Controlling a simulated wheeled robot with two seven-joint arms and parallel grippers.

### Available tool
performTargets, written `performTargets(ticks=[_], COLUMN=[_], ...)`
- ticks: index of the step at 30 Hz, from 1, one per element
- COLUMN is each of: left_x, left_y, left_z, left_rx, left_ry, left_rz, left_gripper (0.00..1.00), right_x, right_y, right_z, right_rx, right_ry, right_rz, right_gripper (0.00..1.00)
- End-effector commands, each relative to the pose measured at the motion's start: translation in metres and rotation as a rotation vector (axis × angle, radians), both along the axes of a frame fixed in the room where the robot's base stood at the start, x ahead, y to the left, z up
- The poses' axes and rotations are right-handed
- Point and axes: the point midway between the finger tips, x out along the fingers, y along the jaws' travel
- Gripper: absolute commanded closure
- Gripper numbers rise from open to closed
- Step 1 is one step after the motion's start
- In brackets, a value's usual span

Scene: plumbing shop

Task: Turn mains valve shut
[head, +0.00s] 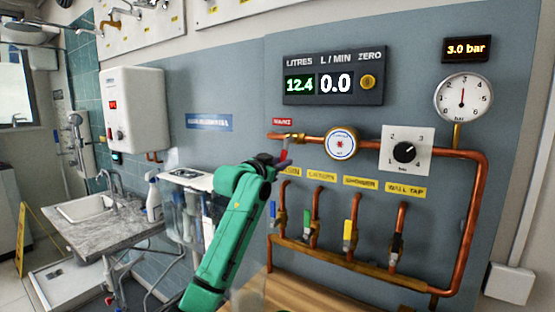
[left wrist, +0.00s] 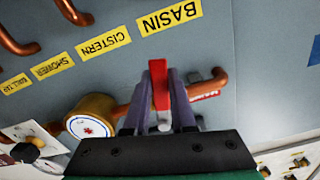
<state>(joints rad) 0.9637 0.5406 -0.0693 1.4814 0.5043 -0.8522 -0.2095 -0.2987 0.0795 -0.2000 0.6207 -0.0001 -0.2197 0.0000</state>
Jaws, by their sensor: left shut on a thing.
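The mains valve's red lever (head: 284,151) hangs down from the left end of the upper copper pipe (head: 312,139), under a red label. It also shows in the left wrist view (left wrist: 160,92), lying across the pipe's line. My left gripper (head: 281,161) is at the lever, its two fingers on either side of it in the wrist view (left wrist: 163,105), shut on it. The fingers partly hide the valve body. The display (head: 333,77) reads 12.4 litres and 0.0 L/min. My right gripper is not in view.
A round blue-and-white meter (head: 342,143) and a dial (head: 405,151) sit right of the lever. Several branch valves (head: 350,235) with coloured levers stand below. A pressure gauge (head: 463,99) is at upper right, under a 3.0 bar readout. A sink (head: 90,207) stands at left.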

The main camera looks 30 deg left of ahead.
Motion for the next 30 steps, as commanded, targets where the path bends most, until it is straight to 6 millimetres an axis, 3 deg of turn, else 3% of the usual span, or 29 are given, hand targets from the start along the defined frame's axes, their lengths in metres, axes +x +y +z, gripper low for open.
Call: performTargets(ticks=[12,29,30], left_x=[0.001,0.001,0.001], left_y=[-0.014,-0.017,-0.017], left_z=[-0.004,-0.003,-0.003], left_rx=[-0.226,-0.265,-0.265], left_ry=[0.000,-0.002,-0.002], left_rz=[0.000,-0.001,-0.001], left_gripper=[1.00,1.00,0.73], right_x=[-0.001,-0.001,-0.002], right_y=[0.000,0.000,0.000], right_z=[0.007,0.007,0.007], right_rx=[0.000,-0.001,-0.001], right_ry=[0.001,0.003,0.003], right_rz=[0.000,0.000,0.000], right_gripper=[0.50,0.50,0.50])
